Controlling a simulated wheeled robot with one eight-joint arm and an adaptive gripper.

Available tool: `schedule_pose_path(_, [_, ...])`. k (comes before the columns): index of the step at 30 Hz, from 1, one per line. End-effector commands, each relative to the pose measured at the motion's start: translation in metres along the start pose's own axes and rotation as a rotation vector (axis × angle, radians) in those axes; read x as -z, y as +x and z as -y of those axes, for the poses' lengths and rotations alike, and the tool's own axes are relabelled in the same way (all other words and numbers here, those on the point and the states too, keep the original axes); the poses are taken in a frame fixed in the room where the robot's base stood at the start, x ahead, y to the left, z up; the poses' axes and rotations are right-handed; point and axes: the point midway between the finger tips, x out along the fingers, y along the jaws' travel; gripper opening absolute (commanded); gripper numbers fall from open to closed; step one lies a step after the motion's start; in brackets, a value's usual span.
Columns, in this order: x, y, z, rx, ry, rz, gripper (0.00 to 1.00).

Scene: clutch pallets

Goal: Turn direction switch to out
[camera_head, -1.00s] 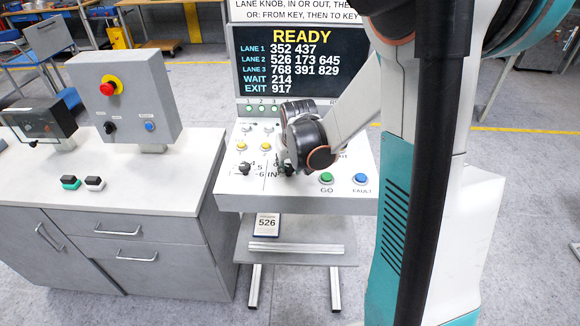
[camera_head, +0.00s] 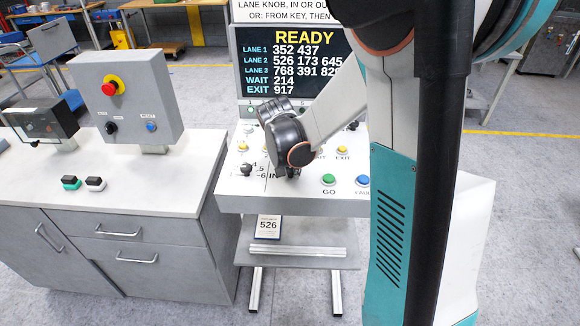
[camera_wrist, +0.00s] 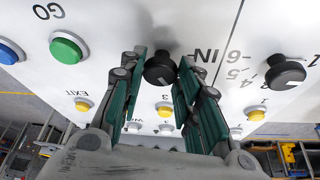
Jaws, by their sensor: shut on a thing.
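The direction switch is a black round knob (camera_wrist: 160,68) beside the printed word IN in the wrist view. My gripper (camera_wrist: 165,72) has its two green-padded fingers on either side of this knob, shut on it. The knob's pointer and the OUT label cannot be made out. In the head view my gripper (camera_head: 292,170) reaches down onto the front of the sloped control panel (camera_head: 228,203), and its dark body hides most of the switch. The screen (camera_head: 291,62) above reads READY.
The lane knob (camera_wrist: 285,72), black with numbers around it, stands close beside the switch. A green GO button (camera_head: 328,179), a blue button (camera_head: 362,181) and several yellow buttons share the panel. A grey cabinet (camera_head: 110,193) with an emergency-stop box (camera_head: 125,95) stands left.

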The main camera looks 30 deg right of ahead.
Motion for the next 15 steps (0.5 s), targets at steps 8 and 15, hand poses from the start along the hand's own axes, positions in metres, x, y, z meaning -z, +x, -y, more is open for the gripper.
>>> schedule_pose_path(8, [-0.0001, 0.0000, 0.0003, 0.000, 0.003, 0.000, 0.07])
schedule_pose_path(15, [-0.0001, 0.0000, 0.0002, 0.000, 0.002, 0.000, 0.51])
